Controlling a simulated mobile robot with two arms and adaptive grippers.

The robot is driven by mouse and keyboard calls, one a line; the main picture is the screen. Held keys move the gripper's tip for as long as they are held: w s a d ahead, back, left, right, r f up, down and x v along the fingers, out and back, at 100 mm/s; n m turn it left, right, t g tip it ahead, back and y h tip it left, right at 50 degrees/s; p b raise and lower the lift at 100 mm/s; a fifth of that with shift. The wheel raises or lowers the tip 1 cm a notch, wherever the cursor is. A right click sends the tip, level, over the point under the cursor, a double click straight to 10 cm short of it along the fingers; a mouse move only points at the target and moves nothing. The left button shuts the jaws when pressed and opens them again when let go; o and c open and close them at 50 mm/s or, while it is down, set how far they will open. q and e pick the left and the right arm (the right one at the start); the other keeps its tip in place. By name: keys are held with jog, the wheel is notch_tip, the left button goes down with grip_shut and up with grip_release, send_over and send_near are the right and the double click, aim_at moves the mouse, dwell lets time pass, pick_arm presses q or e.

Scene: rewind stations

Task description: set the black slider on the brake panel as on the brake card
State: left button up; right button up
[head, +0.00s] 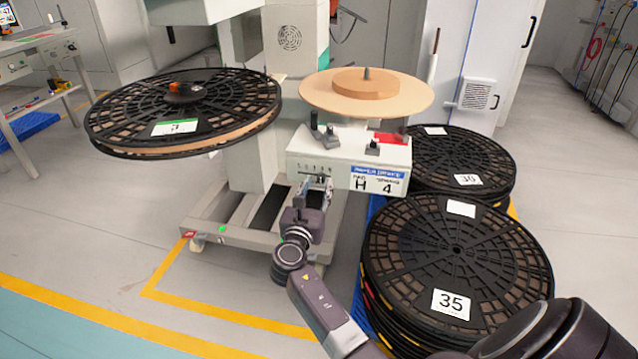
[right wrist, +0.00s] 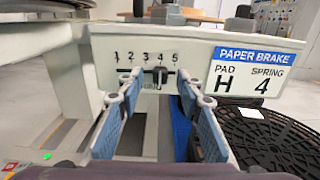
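The brake panel (right wrist: 105,75) is a pale box front with a slot under a scale from 1 to 5. The black slider (right wrist: 159,76) stands in the slot below the 4. The brake card (right wrist: 253,75) to its right reads PAPER BRAKE, PAD H, SPRING 4; it also shows in the head view (head: 378,180). My right gripper (right wrist: 158,88) is open, with one fingertip on each side of the slider and visible gaps between. In the head view my right gripper (head: 317,182) is in front of the panel and partly covers the scale. My left gripper is not in view.
A black reel (head: 185,110) is on the left of the machine, and a tan disc (head: 366,92) sits above the panel. Stacked black reels, one labelled 35 (head: 458,250), stand to the right. Open floor lies in front, with yellow lines.

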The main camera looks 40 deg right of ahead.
jog(key=v, duration=1)
jog(key=shift+d, duration=0.1)
